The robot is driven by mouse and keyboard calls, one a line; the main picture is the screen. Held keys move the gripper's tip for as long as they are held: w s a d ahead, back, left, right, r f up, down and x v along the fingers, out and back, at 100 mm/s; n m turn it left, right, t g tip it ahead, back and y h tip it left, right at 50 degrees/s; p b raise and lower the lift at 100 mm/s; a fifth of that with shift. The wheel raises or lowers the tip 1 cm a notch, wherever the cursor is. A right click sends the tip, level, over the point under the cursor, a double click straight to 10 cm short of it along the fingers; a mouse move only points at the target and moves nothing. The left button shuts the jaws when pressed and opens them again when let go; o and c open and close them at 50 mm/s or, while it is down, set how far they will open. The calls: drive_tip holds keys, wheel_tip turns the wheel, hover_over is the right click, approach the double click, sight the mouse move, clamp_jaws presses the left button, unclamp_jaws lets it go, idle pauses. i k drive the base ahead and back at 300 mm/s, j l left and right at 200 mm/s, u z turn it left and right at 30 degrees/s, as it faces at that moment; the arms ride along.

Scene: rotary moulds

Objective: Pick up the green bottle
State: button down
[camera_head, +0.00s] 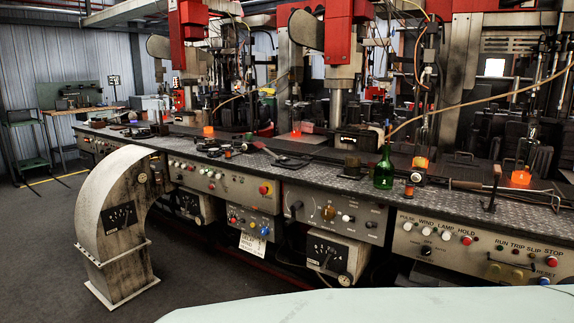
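The green bottle (384,170) stands upright on the dark metal ledge of the machine bench, right of the picture's middle. It has a rounded body and a narrow neck. Small items stand close on both sides of it, and nothing covers its front. My gripper is not in view.
A small amber jar (409,188) and an orange-and-yellow item (419,168) stand just right of the bottle. A dark brownish cup (352,165) is on its left. A metal rod (470,186) lies farther right. Below the ledge are control panels (336,214). A pale surface (400,307) fills the bottom foreground.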

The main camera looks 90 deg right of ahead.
sight(384, 171)
drive_tip(key=z, duration=3.1)
